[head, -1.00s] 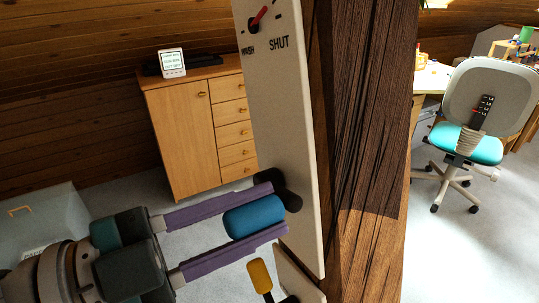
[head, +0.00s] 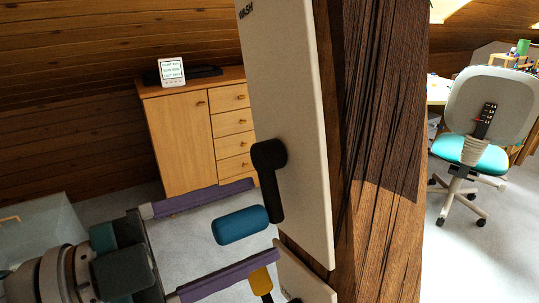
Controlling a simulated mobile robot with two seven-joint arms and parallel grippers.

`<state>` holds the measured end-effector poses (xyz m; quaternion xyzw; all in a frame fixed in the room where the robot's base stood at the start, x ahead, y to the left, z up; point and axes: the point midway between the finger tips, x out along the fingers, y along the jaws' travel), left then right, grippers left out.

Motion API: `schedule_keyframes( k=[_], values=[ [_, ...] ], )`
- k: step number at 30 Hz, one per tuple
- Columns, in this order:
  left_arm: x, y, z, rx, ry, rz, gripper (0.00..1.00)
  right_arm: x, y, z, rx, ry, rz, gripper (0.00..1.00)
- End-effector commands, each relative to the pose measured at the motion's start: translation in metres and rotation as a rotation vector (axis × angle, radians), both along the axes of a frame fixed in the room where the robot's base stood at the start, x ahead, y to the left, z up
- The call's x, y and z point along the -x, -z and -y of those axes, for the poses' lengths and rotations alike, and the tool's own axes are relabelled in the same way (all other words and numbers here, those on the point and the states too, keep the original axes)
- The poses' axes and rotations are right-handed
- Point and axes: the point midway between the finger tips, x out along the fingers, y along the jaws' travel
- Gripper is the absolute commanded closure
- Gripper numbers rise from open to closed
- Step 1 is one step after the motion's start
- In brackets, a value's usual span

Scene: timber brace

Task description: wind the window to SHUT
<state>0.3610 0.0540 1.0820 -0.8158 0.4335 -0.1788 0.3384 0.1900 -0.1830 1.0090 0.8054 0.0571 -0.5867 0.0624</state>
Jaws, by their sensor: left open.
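The window's winding crank has a black arm (head: 271,185) hanging down from its pivot on the white panel (head: 290,90). Its blue handle (head: 240,225) sticks out to the left from the arm's lower end. My left gripper (head: 265,218) has two purple fingers spread wide, one above and one below the blue handle, with gaps on both sides. The word WASH shows at the panel's top edge; the dial pointer and the SHUT mark are out of view. My right gripper is not in view.
A yellow handle (head: 260,281) on a second, lower white panel (head: 300,275) sits close under my lower finger. A thick timber post (head: 375,150) stands right of the panel. A wooden cabinet (head: 185,140) stands behind, and an office chair (head: 490,105) is at the right.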

Motion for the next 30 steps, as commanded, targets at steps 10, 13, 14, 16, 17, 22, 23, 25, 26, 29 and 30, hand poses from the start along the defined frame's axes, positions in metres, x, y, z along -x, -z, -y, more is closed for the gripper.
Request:
schedule_keyframes(
  k=[10, 13, 14, 16, 17, 22, 23, 25, 26, 29, 30],
  values=[
    [0.001, 0.0, -0.001, 0.001, 0.0, 0.001, 0.15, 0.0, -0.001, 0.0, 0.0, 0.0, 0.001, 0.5],
    [0.004, -0.001, -0.007, 0.001, -0.001, 0.0, 0.15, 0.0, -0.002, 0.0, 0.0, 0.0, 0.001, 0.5],
    [0.006, -0.001, -0.01, 0.001, -0.001, -0.002, 0.15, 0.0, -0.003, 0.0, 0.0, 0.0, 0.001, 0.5],
    [0.01, 0.0, -0.015, 0.0, -0.001, -0.001, 0.15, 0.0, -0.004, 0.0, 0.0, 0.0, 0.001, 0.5],
    [0.011, -0.001, -0.017, 0.0, -0.001, -0.001, 0.15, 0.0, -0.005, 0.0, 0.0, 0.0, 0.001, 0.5],
    [0.02, 0.0, -0.029, 0.001, 0.0, -0.002, 0.15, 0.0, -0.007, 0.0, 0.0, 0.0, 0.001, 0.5],
    [0.021, 0.0, -0.032, 0.001, -0.001, -0.002, 0.15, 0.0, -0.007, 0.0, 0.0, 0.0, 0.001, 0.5],
    [0.025, -0.001, -0.037, 0.0, -0.001, -0.001, 0.15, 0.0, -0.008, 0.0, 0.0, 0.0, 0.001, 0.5],
    [0.026, -0.001, -0.039, 0.001, 0.0, -0.001, 0.15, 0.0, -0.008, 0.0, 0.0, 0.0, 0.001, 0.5],
    [0.031, 0.0, -0.046, -0.001, -0.001, 0.0, 0.15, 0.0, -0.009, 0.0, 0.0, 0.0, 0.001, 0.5],
    [0.033, 0.0, -0.049, -0.001, -0.001, 0.0, 0.15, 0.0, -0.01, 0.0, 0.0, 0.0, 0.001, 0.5]
  ],
)
